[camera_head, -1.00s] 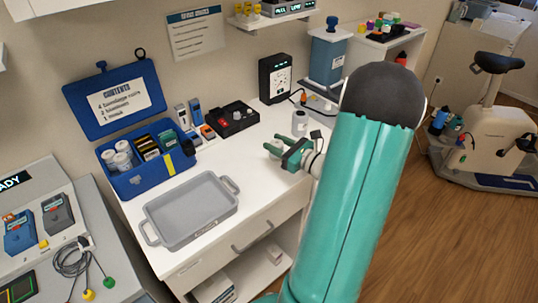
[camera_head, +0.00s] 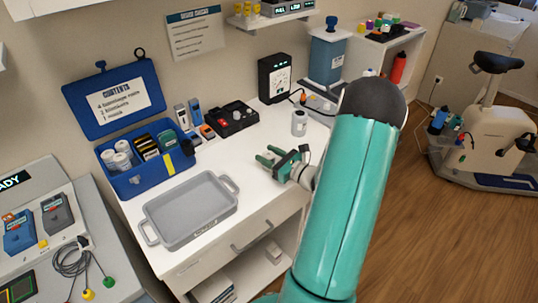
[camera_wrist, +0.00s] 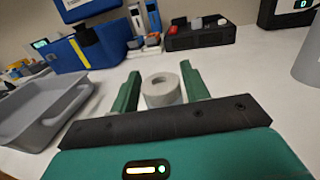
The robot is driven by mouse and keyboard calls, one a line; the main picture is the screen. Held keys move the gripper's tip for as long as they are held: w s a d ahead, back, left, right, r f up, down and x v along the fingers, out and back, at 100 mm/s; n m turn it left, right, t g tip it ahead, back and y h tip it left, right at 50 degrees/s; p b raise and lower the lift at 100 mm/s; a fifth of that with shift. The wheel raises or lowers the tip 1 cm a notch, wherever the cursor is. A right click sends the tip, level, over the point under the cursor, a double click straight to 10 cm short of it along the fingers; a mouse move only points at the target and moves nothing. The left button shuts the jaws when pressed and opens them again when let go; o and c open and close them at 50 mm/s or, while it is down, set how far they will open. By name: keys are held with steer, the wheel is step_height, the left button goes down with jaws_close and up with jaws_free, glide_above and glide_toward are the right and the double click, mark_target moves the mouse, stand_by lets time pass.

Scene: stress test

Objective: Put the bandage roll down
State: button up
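The bandage roll (camera_wrist: 162,90) is a short white cylinder with a round hole in its top, seen in the wrist view. In the head view my gripper (camera_head: 271,157) is low over the white counter (camera_head: 262,187), right of the grey tray; the roll is hard to make out there.
The grey tray (camera_head: 160,240) lies left of my gripper. Behind it stands the open blue first-aid box (camera_head: 145,186) with several white rolls inside. A black case (camera_head: 232,122) lies at the back. Bare counter lies around the fingers.

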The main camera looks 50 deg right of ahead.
steer(key=shift+o, duration=1.1)
steer(key=shift+r, duration=0.2)
steer(key=s+d, duration=0.1)
steer(key=s, duration=1.1)
steer(key=w+a+r+n+g+y, duration=0.25)
steer(key=a+n+g, duration=0.2)
steer(key=a, duration=0.35)
steer(key=w+a+r+n+g+y, duration=0.1)
steer(key=a+r+n+g+y, duration=0.2)
steer(key=a+n, duration=0.4)
steer(key=w+a+r+n+g+y, duration=0.2)
steer(key=a+r+n+g+y, duration=0.15)
steer(key=a, duration=0.55)
steer(key=s+a+r+n+h, duration=0.3)
steer(key=a+r+n+h, duration=0.2)
steer(key=n, duration=0.5)
steer(key=s+a+r+n+g+h, duration=0.1)
steer(key=s+a+r+n+h, duration=0.3)
steer(key=a+n, duration=0.4)
steer(key=shift+s+r+n+h, duration=0.3)
steer(key=shift+r+n+h, duration=0.15)
steer(key=shift+n+h, duration=0.45)
